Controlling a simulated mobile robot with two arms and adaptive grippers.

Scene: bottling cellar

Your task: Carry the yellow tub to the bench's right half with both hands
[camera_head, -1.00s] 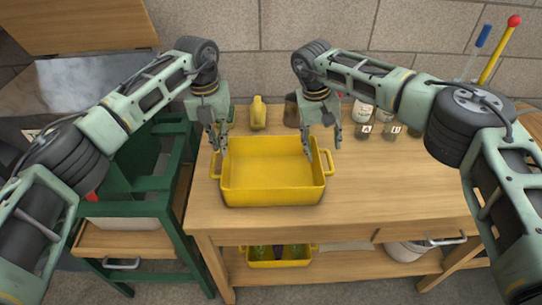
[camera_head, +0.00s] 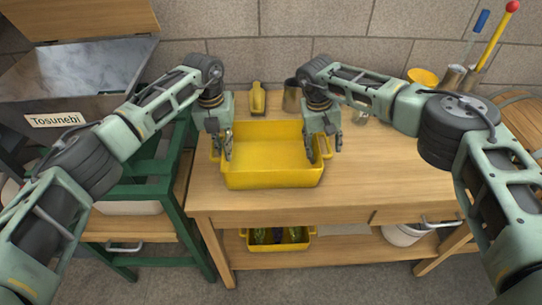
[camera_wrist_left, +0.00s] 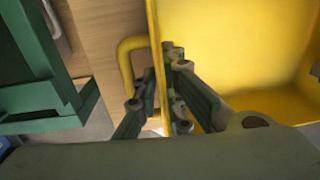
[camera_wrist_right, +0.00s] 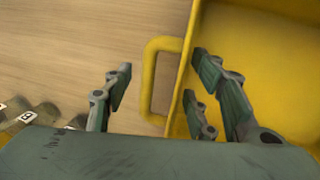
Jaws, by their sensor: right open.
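The yellow tub (camera_head: 272,179) sits upright on the left half of the wooden bench (camera_head: 400,185), with a loop handle at each end. It looks empty. My left gripper (camera_head: 228,150) is down at its left end; in the left wrist view its fingers (camera_wrist_left: 158,85) are close together on both sides of the tub's end wall by the handle (camera_wrist_left: 128,55), apparently pinching it. My right gripper (camera_head: 326,143) is at the right end; in the right wrist view its spread fingers (camera_wrist_right: 160,80) straddle the right handle (camera_wrist_right: 151,75) and end wall, with a gap beside the handle.
The bench's right half has clear room in front. A green frame (camera_head: 160,150) stands left of the bench. A second yellow tub with bottles (camera_head: 262,246) is on the lower shelf.

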